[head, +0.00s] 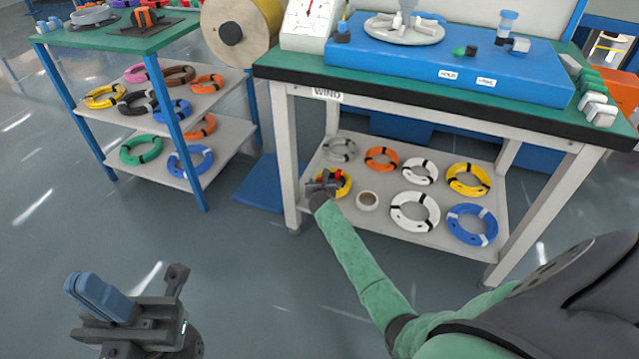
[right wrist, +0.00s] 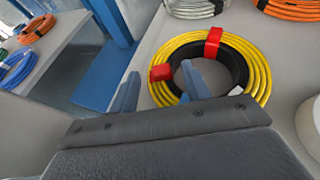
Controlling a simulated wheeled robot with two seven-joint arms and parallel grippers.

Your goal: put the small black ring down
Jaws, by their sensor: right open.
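The small black ring (right wrist: 238,68) lies inside a yellow coil with red ties (right wrist: 258,62) on the lower shelf of the bench. In the head view the yellow coil (head: 346,184) is partly hidden by my right gripper (head: 324,180), and I cannot make out the ring there. In the right wrist view my right gripper (right wrist: 160,88) is open. Its right blue finger reaches over the ring's opening and its left finger is outside the coil. Contact with the ring cannot be told. My left gripper (head: 95,294) is shut and empty at the lower left, far from the shelf.
Other coils share the shelf: grey (head: 340,149), orange (head: 381,159), white (head: 415,211), blue (head: 472,224). A small white roll (head: 367,200) stands right of the yellow coil. The bench leg (head: 288,160) is close on the left. A coil rack (head: 190,100) stands further left.

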